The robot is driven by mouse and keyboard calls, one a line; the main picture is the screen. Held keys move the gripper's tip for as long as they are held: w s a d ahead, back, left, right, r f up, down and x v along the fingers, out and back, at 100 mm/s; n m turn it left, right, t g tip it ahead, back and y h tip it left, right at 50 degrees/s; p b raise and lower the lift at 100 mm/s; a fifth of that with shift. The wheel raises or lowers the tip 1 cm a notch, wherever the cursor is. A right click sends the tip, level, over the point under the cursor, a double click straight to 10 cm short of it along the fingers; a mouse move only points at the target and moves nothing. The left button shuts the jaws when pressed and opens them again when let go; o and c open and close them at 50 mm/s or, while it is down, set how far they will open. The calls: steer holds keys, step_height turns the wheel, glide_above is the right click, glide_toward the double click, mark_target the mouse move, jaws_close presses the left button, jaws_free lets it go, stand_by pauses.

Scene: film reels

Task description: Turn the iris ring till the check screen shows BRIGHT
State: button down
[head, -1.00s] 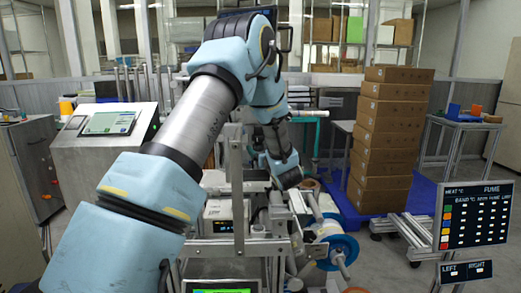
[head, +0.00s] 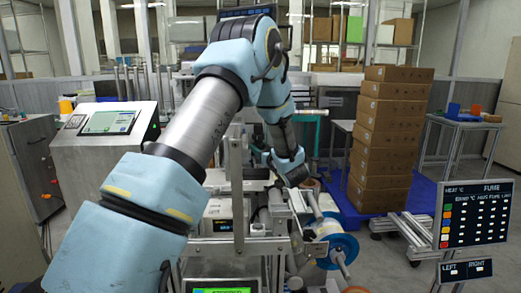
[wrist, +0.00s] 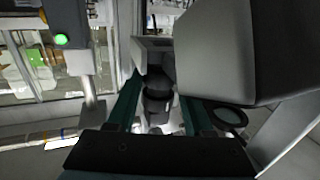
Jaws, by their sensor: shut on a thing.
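In the wrist view, the two teal fingers of my gripper (wrist: 158,88) stand on either side of a dark round part (wrist: 157,104), which looks like the iris ring on a lens barrel. The gripper is shut on it. Any marks on the ring cannot be made out. In the head view my arm reaches down over the middle of the bench, and the fingers and ring are hidden there. A small screen (head: 222,290) with a green field is cut off at the bottom edge of the head view. Its text is not legible, and I cannot tell whether it is the check screen.
A console with a lit display (head: 108,122) stands at the left. A blue-and-white reel (head: 338,244) is right of the bench. A stack of cartons (head: 392,130) stands behind it. A fume panel (head: 474,214) is at the right. A large grey block (wrist: 240,50) crowds the gripper's right.

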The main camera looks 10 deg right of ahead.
steer(key=shift+d+n+y, duration=0.1)
steer(key=shift+n+y, duration=0.3)
steer(key=shift+y, duration=0.2)
steer(key=shift+c, duration=1.4)
jaws_free()
steer(key=shift+s, duration=0.1)
steer(key=b+v, duration=0.3)
steer(key=v, duration=0.7)
steer(key=shift+s, duration=0.25)
steer(key=shift+s+d, duration=0.1)
steer(key=shift+d, duration=0.05)
